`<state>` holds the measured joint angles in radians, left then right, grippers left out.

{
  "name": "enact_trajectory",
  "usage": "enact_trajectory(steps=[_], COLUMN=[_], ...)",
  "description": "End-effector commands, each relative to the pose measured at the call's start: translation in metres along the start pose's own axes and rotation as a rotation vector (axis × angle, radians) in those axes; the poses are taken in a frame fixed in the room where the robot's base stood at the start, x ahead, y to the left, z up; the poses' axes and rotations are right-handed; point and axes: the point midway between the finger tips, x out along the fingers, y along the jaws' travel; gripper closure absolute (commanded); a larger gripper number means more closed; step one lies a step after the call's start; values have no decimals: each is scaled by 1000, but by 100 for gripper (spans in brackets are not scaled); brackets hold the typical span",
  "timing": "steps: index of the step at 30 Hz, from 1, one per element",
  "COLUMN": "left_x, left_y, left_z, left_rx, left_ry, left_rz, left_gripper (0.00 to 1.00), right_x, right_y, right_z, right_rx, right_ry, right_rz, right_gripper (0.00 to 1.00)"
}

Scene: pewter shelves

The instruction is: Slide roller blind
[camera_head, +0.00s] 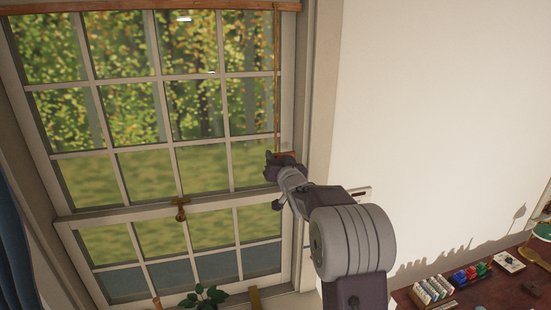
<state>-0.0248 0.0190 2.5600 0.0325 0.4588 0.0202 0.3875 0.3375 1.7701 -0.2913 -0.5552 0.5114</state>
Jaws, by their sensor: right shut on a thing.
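The roller blind (150,6) shows as a narrow brown strip along the top of the window. A thin brown cord (277,80) hangs straight down from its right end, in front of the window's right side. A small reddish-brown pull (286,155) is at the cord's lower end. My right gripper (272,168) is at this lower end, shut on the pull, which it partly hides. My right arm reaches up to it from the lower right. My left gripper is not in view.
The gridded window (165,145) has a brass latch (181,209) at mid-height. A plant (204,297) is at the bottom. A blue curtain (14,245) hangs at left. A reddish desk (490,293) with small items is at lower right, below a bare wall (440,120).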

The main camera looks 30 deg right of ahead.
Motion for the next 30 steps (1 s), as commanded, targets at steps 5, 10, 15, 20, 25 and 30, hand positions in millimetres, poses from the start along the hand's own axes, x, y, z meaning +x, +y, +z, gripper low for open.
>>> enact_trajectory(steps=[5, 10, 15, 20, 25, 30], left_x=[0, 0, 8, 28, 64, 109], left_y=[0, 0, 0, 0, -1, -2], left_z=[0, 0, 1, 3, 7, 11], left_rx=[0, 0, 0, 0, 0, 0], left_ry=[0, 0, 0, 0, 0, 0], left_rz=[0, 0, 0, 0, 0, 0], left_gripper=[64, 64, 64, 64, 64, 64], right_x=[0, 0, 0, 0, 0, 0], right_y=[0, 0, 2, 8, 17, 29], right_z=[-1, -1, 7, 27, 63, 109], right_rx=[0, 0, 0, 0, 0, 0], right_ry=[2, 2, 2, 1, 1, 0], right_rz=[0, 0, 0, 0, 0, 0], right_gripper=[100, 100, 100, 100, 100, 100])
